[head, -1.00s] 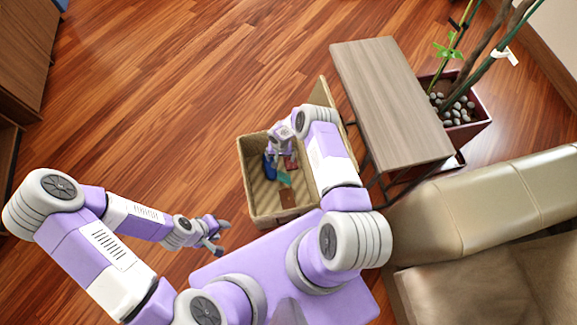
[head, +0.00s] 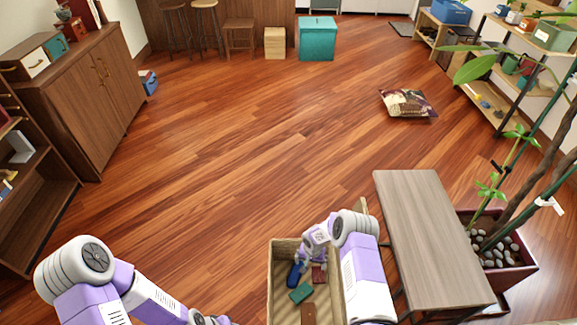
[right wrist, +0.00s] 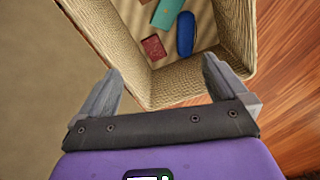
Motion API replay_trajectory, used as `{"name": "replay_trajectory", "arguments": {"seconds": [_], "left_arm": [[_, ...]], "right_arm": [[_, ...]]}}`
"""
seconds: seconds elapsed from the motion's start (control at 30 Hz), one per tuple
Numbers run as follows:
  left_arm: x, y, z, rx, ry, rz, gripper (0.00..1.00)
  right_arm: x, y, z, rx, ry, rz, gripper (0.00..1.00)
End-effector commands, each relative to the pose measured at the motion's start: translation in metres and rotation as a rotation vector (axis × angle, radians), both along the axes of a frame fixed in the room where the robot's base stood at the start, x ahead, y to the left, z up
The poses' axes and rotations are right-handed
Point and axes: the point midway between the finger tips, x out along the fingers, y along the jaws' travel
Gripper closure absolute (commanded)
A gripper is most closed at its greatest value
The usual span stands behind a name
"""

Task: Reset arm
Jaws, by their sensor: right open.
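My right gripper (head: 308,260) is over the far end of a woven storage box (head: 276,290). In the right wrist view the right gripper (right wrist: 163,75) has its fingers wide apart with nothing between them, and the box wall (right wrist: 190,88) lies beyond them. Inside the box are a blue item (head: 294,274), a teal item (head: 300,293), a small red item (head: 318,274) and a brown item (head: 308,314). The blue item (right wrist: 185,34), teal item (right wrist: 167,12) and red item (right wrist: 153,47) also show in the right wrist view. My left arm's wrist is at the bottom edge; its gripper is mostly cut off.
A low wooden bench (head: 425,225) stands right of the box, beside a planter (head: 510,275) with stones. A wooden cabinet (head: 85,95) is at the left. A patterned cushion (head: 408,104) lies on the floor. A teal bin (head: 317,40) stands far back. The middle floor is clear.

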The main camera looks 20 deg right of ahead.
Motion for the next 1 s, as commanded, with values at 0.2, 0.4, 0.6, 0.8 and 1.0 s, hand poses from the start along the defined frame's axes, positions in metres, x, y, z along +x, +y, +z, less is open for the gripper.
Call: {"name": "replay_trajectory", "arguments": {"seconds": [0.2,0.4,0.6,0.8,1.0], "left_arm": [[0.0,0.0,0.002,0.0,0.0,0.0,0.57],[0.0,0.0,0.016,0.0,0.0,0.0,0.57],[0.0,0.0,0.033,0.0,0.0,0.0,0.57],[0.0,0.0,0.048,0.0,0.0,0.0,0.57],[0.0,0.0,0.058,0.0,0.0,0.0,0.57]], "right_arm": [[-0.005,0.007,0.004,0.022,0.002,0.011,0.0],[-0.04,0.053,0.041,0.17,-0.001,0.086,0.0],[-0.095,0.104,0.101,0.318,-0.035,0.161,0.0],[-0.156,0.132,0.163,0.376,-0.073,0.216,0.0],[-0.204,0.138,0.206,0.364,-0.09,0.26,0.0]]}}
